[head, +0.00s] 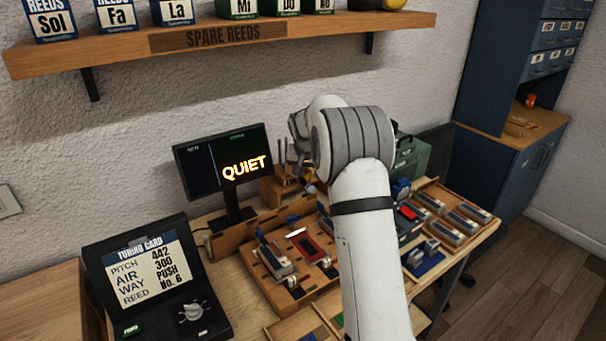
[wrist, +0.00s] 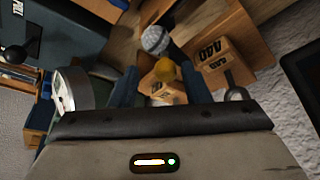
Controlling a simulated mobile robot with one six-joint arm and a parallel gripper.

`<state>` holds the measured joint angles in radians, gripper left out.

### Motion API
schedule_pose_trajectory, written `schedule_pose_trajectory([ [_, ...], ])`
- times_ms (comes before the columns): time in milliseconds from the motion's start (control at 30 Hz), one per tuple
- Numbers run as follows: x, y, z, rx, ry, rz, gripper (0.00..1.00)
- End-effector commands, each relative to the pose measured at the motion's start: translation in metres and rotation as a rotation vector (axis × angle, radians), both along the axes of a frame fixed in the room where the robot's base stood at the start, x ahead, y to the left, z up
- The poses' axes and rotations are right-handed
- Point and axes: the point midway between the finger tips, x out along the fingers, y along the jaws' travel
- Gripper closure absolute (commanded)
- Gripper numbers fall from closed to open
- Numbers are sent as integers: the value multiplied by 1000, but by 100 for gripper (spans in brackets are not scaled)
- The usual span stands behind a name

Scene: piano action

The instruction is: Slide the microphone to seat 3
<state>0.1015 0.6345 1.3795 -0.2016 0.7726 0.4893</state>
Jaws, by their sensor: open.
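The microphone (wrist: 155,39) shows in the wrist view as a grey mesh ball, just beyond my fingertips near the top middle. My gripper (wrist: 160,86) is open, its two dark blue fingers apart. A yellow rounded piece (wrist: 165,70) shows between the fingers, nearer than the mesh ball; I cannot tell what it belongs to. In the head view my white arm reaches towards the back of the bench and hides most of the gripper and the microphone. I cannot make out seat 3.
A monitor reading QUIET (head: 226,168) stands left of my arm. A wooden reed board (head: 262,285) lies in front, a green case (head: 410,158) to the right. The spare reeds shelf (head: 215,38) overhangs the back.

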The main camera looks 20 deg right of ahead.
Motion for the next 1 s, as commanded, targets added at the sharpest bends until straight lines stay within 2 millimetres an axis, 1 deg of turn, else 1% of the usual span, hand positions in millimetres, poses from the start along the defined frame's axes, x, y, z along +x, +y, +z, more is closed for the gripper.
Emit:
schedule_pose_trajectory([
  [167, -2, 2, 8, 0, -4, 1, 57],
  [267, -8, 5, 22, -1, -5, 1, 57],
  [400, -18, 9, 45, -1, -5, 1, 57],
  [500, -24, 11, 58, -1, -3, 0, 57],
  [600, -28, 14, 67, -1, -1, 1, 57],
  [733, -30, 15, 72, 0, 0, 1, 57],
  [1000, -30, 15, 72, -1, 0, 2, 57],
])
